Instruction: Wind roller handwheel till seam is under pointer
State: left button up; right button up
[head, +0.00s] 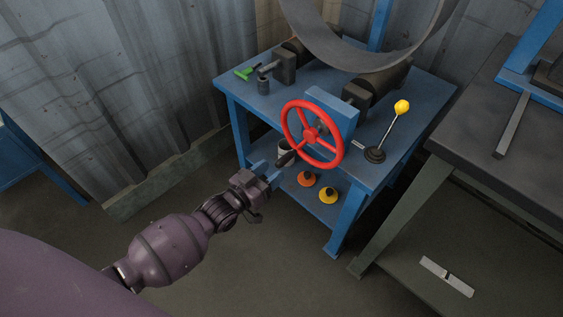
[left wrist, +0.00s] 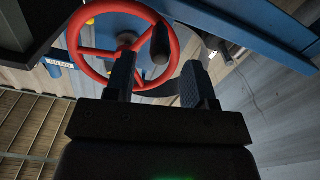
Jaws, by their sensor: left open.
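The red handwheel (head: 333,151) is mounted on the front of the blue roller stand, and its dark crank handle (head: 286,158) sticks out at the lower left of the rim. My left gripper (head: 270,167) is open just in front of that handle. In the left wrist view the handle (left wrist: 160,44) shows ahead of and between the two fingers of the gripper (left wrist: 160,85), with the red wheel (left wrist: 77,38) behind. A large grey pipe (head: 350,52) rests on dark rollers (head: 385,80) above the wheel. I cannot make out the seam or the pointer. My right gripper is not in view.
A lever with a yellow knob (head: 402,107) stands right of the wheel. A green-handled part (head: 246,72) sits at the stand's back left. Orange (head: 307,179) and yellow (head: 328,196) items lie on the lower shelf. A dark workbench (head: 490,140) stands to the right.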

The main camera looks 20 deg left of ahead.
aim_at(281, 163)
pick_arm(q)
jog(key=shift+b+x, duration=0.35)
jog(key=shift+x, duration=1.85)
grip_shut()
